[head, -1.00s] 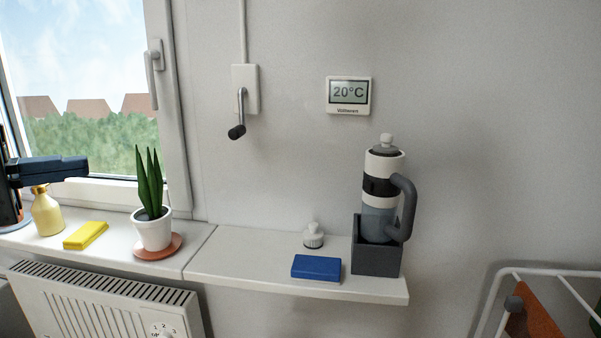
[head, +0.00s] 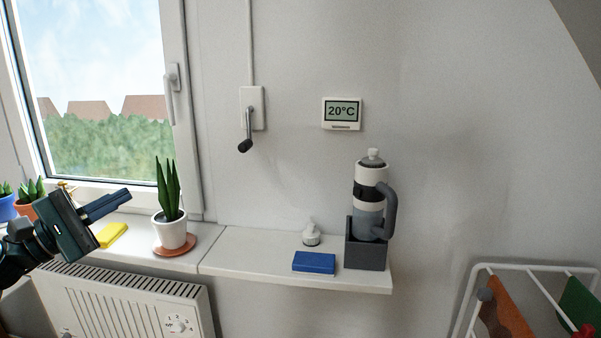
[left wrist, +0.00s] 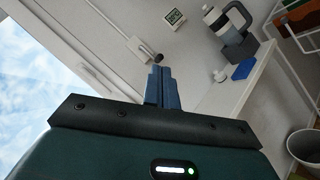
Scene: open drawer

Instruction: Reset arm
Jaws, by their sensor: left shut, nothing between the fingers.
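My left gripper (head: 107,204) is at the left of the head view, in front of the window sill. Its blue fingers point right and are closed together with nothing between them. They also show shut in the left wrist view (left wrist: 162,88), pointing toward the wall and shelf. The fingers touch nothing that I can see. The yellow bottle on the sill is mostly hidden behind the gripper. My right gripper is in neither view.
A potted plant (head: 170,228) stands on the sill right of the gripper, near a yellow sponge (head: 113,234). A radiator (head: 120,300) is below.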

